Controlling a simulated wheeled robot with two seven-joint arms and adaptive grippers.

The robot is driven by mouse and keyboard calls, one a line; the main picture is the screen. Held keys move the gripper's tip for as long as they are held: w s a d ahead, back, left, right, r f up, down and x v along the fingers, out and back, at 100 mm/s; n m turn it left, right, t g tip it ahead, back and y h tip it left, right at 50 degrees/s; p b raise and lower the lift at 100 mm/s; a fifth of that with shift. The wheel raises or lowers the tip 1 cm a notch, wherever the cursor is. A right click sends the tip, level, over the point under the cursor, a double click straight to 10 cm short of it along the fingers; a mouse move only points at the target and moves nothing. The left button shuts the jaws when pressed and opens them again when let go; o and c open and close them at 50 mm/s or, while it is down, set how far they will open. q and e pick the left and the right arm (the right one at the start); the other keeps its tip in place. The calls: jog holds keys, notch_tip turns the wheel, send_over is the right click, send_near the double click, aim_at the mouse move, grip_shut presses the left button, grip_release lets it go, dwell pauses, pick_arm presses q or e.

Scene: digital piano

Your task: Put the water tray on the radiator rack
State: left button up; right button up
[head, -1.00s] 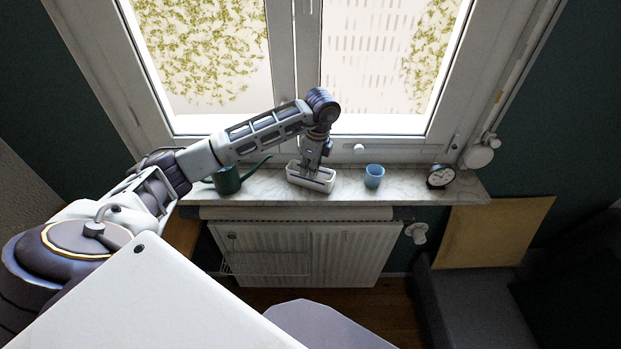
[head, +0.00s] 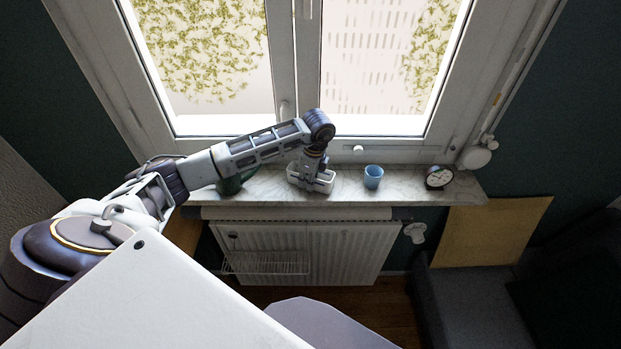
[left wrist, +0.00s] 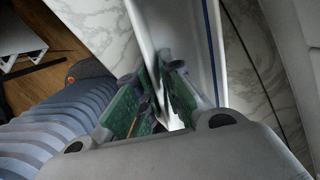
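The water tray (head: 326,186), a white oblong box, sits on the marble windowsill, left of the blue cup. My left gripper (head: 308,174) reaches down over it from above. In the left wrist view the tray (left wrist: 208,45) shows as a white trough with a blue line along one side. My left gripper's green ribbed fingers (left wrist: 158,70) stand on both sides of one tray wall and close in on it; the contact itself is partly hidden. The radiator rack (head: 265,264), a thin white wire shelf, hangs on the radiator's front left. My right gripper is not in view.
The blue cup (head: 373,177) and a small clock (head: 438,177) stand on the sill (head: 405,188) right of the tray. A green watering can (head: 232,184) is partly behind my left arm. The radiator (head: 345,252) is below the sill, with a valve knob (head: 416,232) at right.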

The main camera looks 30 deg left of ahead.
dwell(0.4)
pick_arm(q)
grip_shut()
jog(key=shift+r, duration=0.15)
jog(key=shift+s+d+r+b, duration=0.1)
jog(key=shift+b, duration=0.25)
notch_tip(320, 180, up, 6)
jog(key=b, duration=0.2)
jog(key=s+d+b, duration=0.1)
jog(key=s+d, duration=0.4)
jog(key=s, duration=0.3)
jog(key=s+d+b, duration=0.1)
jog(key=s+d, duration=0.4)
jog(key=s, duration=0.3)
jog(key=shift+s+d+r, duration=0.15)
jog(key=shift+s+r, duration=0.05)
jog(key=shift+s, duration=0.2)
